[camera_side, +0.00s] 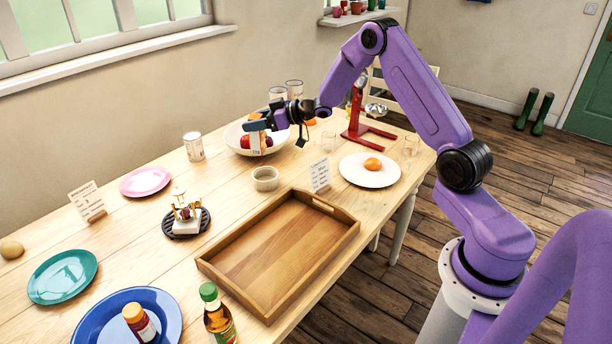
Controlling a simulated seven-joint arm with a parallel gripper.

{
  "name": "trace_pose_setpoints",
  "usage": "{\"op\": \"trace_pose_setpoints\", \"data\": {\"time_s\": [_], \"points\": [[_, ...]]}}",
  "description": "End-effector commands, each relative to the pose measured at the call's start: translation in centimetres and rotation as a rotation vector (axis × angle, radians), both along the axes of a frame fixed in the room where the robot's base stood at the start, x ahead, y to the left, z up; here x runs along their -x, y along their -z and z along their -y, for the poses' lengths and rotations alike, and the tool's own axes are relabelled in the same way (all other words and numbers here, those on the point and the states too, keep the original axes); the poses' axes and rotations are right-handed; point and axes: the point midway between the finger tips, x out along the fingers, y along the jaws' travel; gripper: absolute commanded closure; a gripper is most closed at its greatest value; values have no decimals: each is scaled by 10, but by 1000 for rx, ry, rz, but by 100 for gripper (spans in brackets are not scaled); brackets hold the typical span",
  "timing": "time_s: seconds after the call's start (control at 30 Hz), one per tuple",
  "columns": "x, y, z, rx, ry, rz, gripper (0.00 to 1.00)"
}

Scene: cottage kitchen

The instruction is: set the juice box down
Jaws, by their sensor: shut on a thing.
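My gripper (257,126) is at the back of the table, in front of the large white fruit bowl (236,140) as seen from here. It is shut on the juice box (257,143), a small pale carton that hangs below the fingers. The box overlaps the bowl and its red fruit in the picture. I cannot tell whether it is above the bowl or nearer the camera. Its upper part is hidden by the fingers.
An empty wooden tray (281,255) lies at the front. Near the gripper are a small bowl (265,178), a can (194,146), a red stand (365,130) and a white plate (358,174) with an orange item. Bare tabletop shows between the can and the small bowl.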

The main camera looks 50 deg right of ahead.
Motion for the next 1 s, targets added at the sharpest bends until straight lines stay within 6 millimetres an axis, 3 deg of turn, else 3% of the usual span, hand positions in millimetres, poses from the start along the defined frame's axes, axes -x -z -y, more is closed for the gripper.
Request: {"op": "trace_pose_setpoints", "data": {"time_s": [0.27, 0.4, 0.6, 0.77, 1.0], "points": [[2, 15, 67, -1, -149, 2, 82], [15, 32, 111, -1, -221, 0, 82], [34, 51, 156, -2, -273, 0, 82], [41, 60, 171, -2, -286, 0, 82], [43, 98, 173, -4, -288, -2, 82]]}}
